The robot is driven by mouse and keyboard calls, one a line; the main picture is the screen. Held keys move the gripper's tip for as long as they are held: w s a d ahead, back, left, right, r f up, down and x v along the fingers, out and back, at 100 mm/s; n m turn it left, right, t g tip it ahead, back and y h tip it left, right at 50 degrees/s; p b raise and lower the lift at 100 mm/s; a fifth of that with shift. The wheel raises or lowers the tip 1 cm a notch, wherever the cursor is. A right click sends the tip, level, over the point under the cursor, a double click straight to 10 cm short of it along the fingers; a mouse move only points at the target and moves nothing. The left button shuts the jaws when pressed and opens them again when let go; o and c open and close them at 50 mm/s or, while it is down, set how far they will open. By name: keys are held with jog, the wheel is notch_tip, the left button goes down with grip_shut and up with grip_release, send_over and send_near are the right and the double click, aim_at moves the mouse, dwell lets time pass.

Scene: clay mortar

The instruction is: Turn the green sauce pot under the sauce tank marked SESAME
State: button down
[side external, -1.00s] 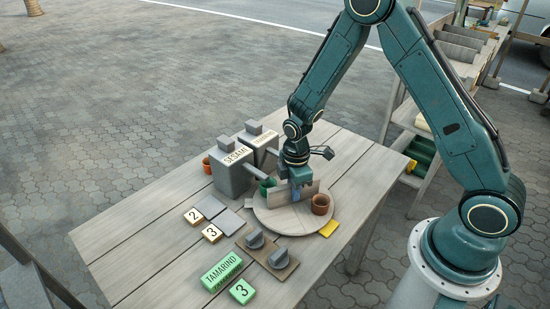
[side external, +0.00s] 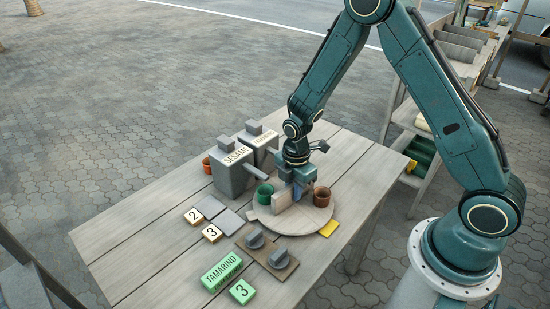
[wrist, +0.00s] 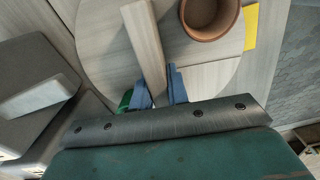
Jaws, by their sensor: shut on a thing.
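The green sauce pot (side external: 264,193) stands upright at the left edge of a round wooden turntable (side external: 283,223), close to the grey spout (side external: 254,173) beside the tank marked SESAME (side external: 232,171). I cannot tell whether it is directly beneath that spout. A wooden divider bar (side external: 284,202) stands across the turntable. My gripper (side external: 297,191) is shut on this bar. In the wrist view, the blue fingers (wrist: 160,88) sit on either side of the bar (wrist: 146,45), and only a sliver of the green pot (wrist: 125,99) shows.
A terracotta pot (side external: 322,196) stands on the turntable's right side. A second tank (side external: 262,143) has an unreadable label. Two knobs (side external: 278,258), numbered tiles (side external: 211,233), a green TAMARIND block (side external: 221,272) and a yellow tile (side external: 329,228) lie nearby.

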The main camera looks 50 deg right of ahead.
dwell(0.4)
jog(key=c, duration=1.4)
grip_release()
jog(key=shift+o, duration=0.2)
notch_tip(320, 180, up, 14)
